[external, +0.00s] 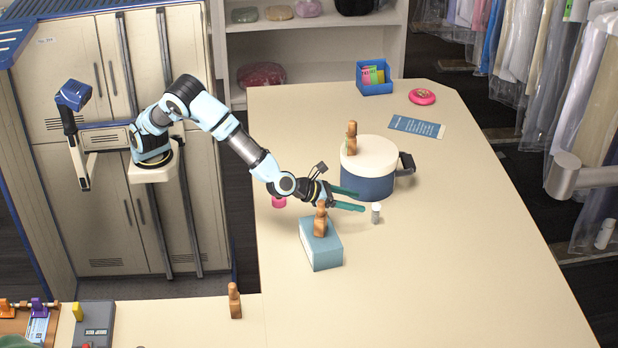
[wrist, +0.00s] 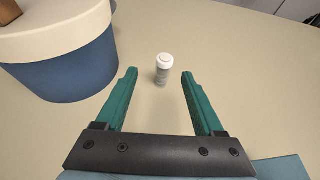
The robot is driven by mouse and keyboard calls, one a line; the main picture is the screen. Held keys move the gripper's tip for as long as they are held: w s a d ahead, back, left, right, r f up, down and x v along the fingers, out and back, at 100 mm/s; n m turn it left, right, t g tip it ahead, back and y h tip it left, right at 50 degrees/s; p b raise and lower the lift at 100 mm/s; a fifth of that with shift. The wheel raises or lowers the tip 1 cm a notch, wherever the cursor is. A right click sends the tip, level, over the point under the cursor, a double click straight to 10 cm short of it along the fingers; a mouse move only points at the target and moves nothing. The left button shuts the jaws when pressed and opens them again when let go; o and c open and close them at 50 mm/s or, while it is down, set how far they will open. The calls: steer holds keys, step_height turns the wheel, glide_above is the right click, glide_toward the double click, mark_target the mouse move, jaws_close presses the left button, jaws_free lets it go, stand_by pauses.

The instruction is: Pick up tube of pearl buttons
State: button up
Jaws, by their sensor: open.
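The tube of pearl buttons (external: 376,213) is a small upright tube with a white cap, standing on the table. In the wrist view the tube (wrist: 163,72) stands just beyond the fingertips, roughly centred between them. My gripper (external: 352,200) has teal fingers and is open and empty. In the wrist view its two fingers (wrist: 159,72) point toward the tube, one on each side of the line to it, apart from it.
A blue pot with cream lid (external: 368,182) stands close on the far side, also at left in the wrist view (wrist: 65,65). A blue box (external: 322,252) with a wooden figure (external: 320,222) sits near my wrist. The table's right part (external: 470,240) is clear.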

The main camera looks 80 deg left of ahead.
mark_target(376, 213)
steer(key=shift+w+d+m, duration=0.25)
steer(key=shift+d+m, duration=0.05)
steer(key=shift+d, duration=0.05)
steer(key=p+x, duration=0.1)
steer(key=x, duration=0.4)
steer(key=shift+d+p, duration=0.1)
steer(key=shift+p, duration=0.25)
steer(key=shift+p+x, duration=1.5)
steer(key=shift+x, duration=1.2)
steer(key=shift+f, duration=0.15)
jaws_close()
